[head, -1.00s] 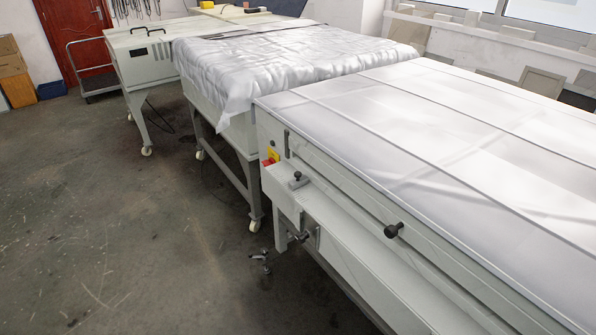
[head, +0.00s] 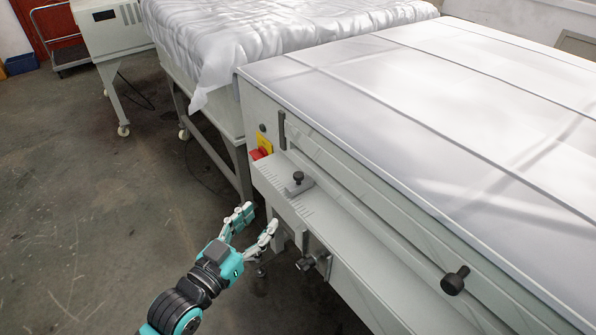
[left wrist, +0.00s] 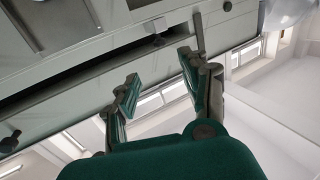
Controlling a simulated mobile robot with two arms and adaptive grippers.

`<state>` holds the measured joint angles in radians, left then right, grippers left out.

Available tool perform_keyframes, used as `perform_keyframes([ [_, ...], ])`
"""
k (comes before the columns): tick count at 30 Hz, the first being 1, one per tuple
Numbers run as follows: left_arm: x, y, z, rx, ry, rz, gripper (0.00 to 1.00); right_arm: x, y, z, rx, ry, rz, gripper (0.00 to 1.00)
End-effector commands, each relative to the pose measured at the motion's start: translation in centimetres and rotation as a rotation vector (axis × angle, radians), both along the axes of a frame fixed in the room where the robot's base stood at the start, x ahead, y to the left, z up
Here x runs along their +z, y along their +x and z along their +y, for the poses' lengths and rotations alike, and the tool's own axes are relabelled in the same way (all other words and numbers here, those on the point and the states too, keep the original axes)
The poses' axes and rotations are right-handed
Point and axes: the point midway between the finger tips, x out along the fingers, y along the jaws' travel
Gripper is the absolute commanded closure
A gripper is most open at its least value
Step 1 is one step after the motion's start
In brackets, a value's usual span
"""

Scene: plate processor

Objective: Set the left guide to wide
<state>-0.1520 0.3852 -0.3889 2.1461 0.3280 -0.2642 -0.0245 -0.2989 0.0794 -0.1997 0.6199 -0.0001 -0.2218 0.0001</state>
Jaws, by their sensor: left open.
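The left guide (head: 297,187) is a small grey block with a black knob on top. It sits on the ledge along the front of the plate processor (head: 370,160), near its left end, beside a scale of fine marks. My left gripper (head: 258,217) is open and empty, in front of and a little left of the guide, apart from it. In the left wrist view, the two fingers (left wrist: 158,64) are spread, and the guide (left wrist: 153,27) shows beyond the gap between them. My right gripper is not in view.
A red and yellow switch (head: 262,148) is on the processor's end near the guide. A black knob (head: 455,280) sticks out farther right, and a metal clamp-like fitting (head: 307,262) hangs below the ledge. A covered table (head: 245,115) stands behind.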

Motion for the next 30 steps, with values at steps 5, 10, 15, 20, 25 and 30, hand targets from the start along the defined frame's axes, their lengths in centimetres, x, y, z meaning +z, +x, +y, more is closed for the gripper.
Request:
perform_keyframes([
  [5, 0.3, 3.1, -1.9, 0.001, -0.002, -0.003, 0.54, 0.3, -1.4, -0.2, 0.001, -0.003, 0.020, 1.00],
  [10, 0.2, 6.4, -3.9, 0.001, -0.001, -0.002, 0.54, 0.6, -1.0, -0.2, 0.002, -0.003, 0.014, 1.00],
  [15, 0.2, 9.5, -5.8, 0.001, -0.001, -0.001, 0.54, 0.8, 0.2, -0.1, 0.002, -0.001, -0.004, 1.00],
  [20, 0.1, 11.8, -7.2, 0.001, 0.002, 0.000, 0.54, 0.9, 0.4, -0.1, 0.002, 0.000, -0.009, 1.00],
  [25, 0.0, 13.3, -8.1, 0.001, 0.002, 0.000, 0.54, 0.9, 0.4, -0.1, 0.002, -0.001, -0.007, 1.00],
  [30, 0.0, 13.7, -8.4, 0.001, 0.002, 0.001, 0.54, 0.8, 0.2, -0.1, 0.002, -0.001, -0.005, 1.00],
])
